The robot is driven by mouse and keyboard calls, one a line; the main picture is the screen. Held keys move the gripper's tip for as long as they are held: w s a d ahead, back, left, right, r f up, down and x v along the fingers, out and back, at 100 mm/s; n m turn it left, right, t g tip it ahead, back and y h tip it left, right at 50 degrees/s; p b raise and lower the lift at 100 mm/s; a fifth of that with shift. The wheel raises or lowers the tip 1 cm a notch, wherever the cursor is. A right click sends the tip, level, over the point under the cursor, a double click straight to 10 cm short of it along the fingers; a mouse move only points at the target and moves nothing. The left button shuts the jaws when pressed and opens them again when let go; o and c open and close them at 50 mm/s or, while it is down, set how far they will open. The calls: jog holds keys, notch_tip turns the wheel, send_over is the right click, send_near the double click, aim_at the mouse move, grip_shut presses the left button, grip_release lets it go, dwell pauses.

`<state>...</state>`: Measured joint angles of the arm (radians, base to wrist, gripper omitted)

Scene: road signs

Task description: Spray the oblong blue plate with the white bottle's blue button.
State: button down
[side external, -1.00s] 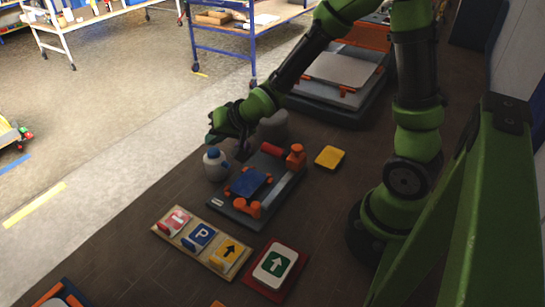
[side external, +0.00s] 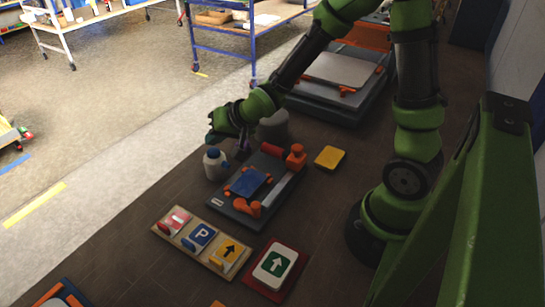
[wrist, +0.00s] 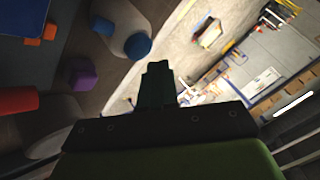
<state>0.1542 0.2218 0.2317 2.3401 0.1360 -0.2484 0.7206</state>
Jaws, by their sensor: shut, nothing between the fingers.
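The white bottle (side external: 215,168) stands upright on the dark floor left of the grey fixture, with its blue button (side external: 213,152) on top. In the wrist view the bottle (wrist: 124,18) is at the top, its blue button (wrist: 138,45) facing the camera. The oblong blue plate (side external: 248,183) lies on the fixture between orange clamps; part of it shows in the wrist view (wrist: 28,15). My gripper (side external: 214,138) is above and near the bottle, apart from the button. Its fingers (wrist: 158,85) are shut and empty.
The grey fixture (side external: 222,203) has a red cylinder (side external: 271,149) and orange parts. A purple cube (wrist: 80,77) lies near the bottle. A grey cylinder (side external: 273,127) stands behind, a yellow block (side external: 329,158) to the right. A sign board (side external: 207,258) is in front.

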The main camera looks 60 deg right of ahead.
aim_at(217, 151)
dwell(0.3)
jog(key=shift+f, duration=0.45)
jog(key=shift+f, duration=0.35)
dwell(0.5)
jog(key=shift+r, duration=0.8)
notch_tip(217, 151, up, 6)
dwell(0.5)
dwell(2.3)
